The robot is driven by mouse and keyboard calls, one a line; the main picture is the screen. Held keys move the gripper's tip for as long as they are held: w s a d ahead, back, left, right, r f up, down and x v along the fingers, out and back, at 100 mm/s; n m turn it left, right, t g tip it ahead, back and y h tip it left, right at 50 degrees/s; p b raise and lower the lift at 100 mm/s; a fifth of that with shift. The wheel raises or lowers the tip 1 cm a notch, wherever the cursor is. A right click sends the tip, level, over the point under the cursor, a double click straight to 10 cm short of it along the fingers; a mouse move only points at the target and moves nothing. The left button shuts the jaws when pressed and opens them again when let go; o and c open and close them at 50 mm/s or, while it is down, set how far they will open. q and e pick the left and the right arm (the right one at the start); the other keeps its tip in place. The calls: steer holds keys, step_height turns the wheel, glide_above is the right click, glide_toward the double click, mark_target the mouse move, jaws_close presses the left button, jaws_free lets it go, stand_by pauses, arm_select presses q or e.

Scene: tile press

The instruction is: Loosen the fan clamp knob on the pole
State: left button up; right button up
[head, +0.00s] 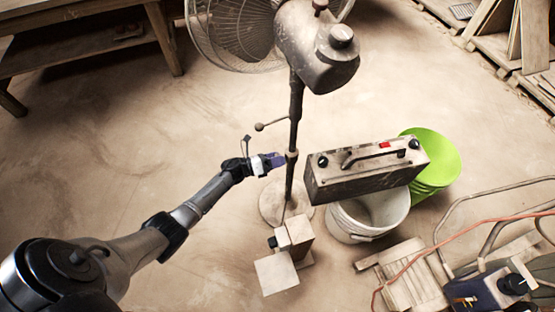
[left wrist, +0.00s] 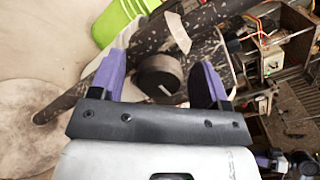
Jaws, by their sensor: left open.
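The standing fan (head: 318,45) has a dark, worn pole (head: 296,105) that rises from a round base (head: 270,203). A pale collar (head: 291,156) sits partway up the pole. My left gripper (head: 277,160) is at the left of the pole at collar height. In the left wrist view, a round dark knob (left wrist: 160,76) stands out from the pole (left wrist: 85,97) below a pale band (left wrist: 178,32). The knob lies between the spread purple fingers of my left gripper (left wrist: 160,70); I cannot tell whether they touch it. The gripper hides the knob in the head view.
A dark case (head: 365,172) rests over a white bucket (head: 349,222), close right of the pole. A green bucket (head: 436,160) stands behind. Wooden blocks (head: 277,273) lie near the base.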

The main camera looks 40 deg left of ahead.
arm_select(q)
steer(key=shift+w+d, duration=0.1)
steer(key=shift+w, duration=0.05)
steer(key=shift+c, duration=0.3)
steer(key=c, duration=0.9)
